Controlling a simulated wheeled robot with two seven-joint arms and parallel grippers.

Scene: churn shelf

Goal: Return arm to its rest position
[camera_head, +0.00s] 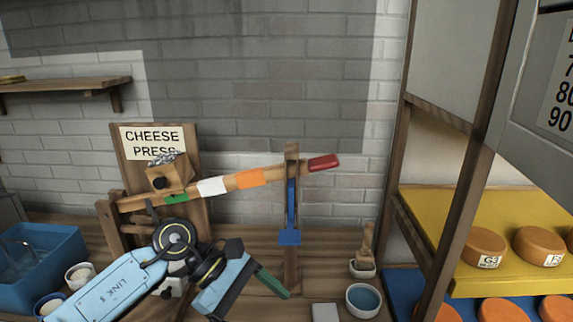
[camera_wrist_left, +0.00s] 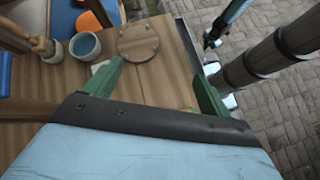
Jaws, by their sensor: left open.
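My left arm comes in from the lower left of the head view, across the front of the cheese press. Its gripper (camera_head: 272,281) has green fingers and is near the foot of the press's upright post. In the left wrist view the fingers of this gripper (camera_wrist_left: 157,82) stand wide apart with nothing between them, over the wooden bench. The cheese press (camera_head: 157,151) has a sloping wooden lever (camera_head: 222,186) with green, white and orange bands and a red handle (camera_head: 323,162). My right gripper cannot be made out.
A blue tub (camera_head: 40,268) and small pots stand at left. A bowl of blue liquid (camera_head: 363,300) and a pot with wooden tools (camera_head: 363,265) stand right of the gripper. A rack (camera_head: 450,200) with cheeses on yellow and blue shelves closes off the right. A round board (camera_wrist_left: 138,43) lies on the bench.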

